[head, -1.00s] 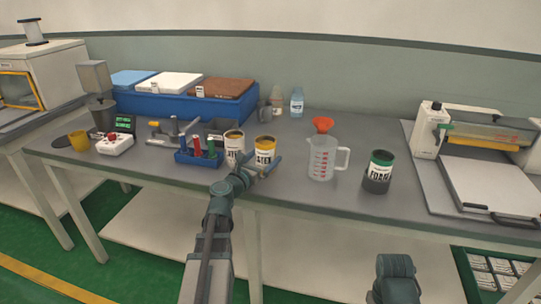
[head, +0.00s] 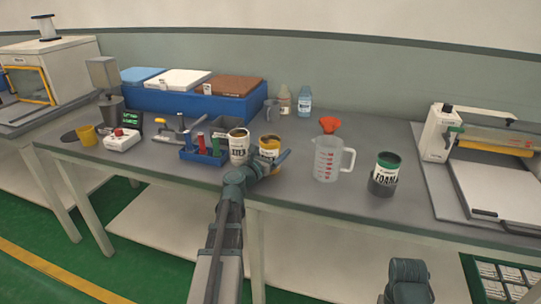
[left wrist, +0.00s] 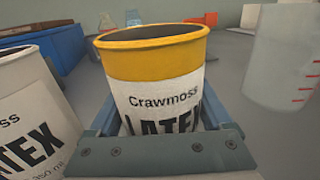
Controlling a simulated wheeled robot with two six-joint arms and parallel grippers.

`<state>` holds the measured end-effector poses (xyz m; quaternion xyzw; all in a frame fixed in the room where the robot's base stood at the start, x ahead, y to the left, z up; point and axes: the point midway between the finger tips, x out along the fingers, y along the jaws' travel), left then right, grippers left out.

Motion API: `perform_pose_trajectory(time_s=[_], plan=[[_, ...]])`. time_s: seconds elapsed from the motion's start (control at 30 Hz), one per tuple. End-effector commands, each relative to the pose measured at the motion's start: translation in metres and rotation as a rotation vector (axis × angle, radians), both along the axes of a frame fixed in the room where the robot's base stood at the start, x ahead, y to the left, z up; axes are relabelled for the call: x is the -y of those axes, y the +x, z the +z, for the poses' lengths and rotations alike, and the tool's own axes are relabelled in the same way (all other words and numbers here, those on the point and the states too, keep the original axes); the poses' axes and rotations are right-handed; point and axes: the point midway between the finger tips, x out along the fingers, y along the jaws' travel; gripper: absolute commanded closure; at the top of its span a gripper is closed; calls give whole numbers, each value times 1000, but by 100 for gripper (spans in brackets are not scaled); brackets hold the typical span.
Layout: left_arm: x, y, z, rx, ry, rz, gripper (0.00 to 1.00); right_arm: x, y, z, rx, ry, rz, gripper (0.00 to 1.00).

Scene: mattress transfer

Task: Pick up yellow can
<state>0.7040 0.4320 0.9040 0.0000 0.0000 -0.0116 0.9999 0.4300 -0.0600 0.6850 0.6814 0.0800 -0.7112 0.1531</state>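The yellow can (head: 269,151), with a yellow top band and a white "Crawmoss LATEX" label, stands upright near the table's front edge. It fills the middle of the left wrist view (left wrist: 155,90). My left gripper (head: 271,166) is at the can, with one blue-grey finger on each side of it. The fingers are spread, and any gap to the can's sides is very small. The can's lower part is hidden behind the gripper. In the head view only a part of my right arm shows at the bottom; its gripper is out of view.
A white latex can (head: 239,148) stands close on the left, beside a blue rack (head: 205,156). A clear measuring jug (head: 327,160) stands on the right, then a green-topped foam can (head: 384,175). A blue bin (head: 190,105) is behind.

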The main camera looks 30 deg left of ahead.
Motion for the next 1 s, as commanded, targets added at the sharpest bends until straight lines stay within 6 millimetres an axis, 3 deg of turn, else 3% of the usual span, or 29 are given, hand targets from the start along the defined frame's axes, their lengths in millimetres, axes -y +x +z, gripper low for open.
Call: perform_pose_trajectory(time_s=[0.03, 0.27, 1.0], plan=[[0, 0, 0, 0, 0, 0, 59, 0, 0, 0, 0, 0, 0, 50], [0, 0, 0, 0, 0, 0, 100, 0, 0, 0, 0, 0, 0, 50], [1, 1, 7, 0, 0, -1, 100, 0, 0, 7, 0, 0, 0, 50]])
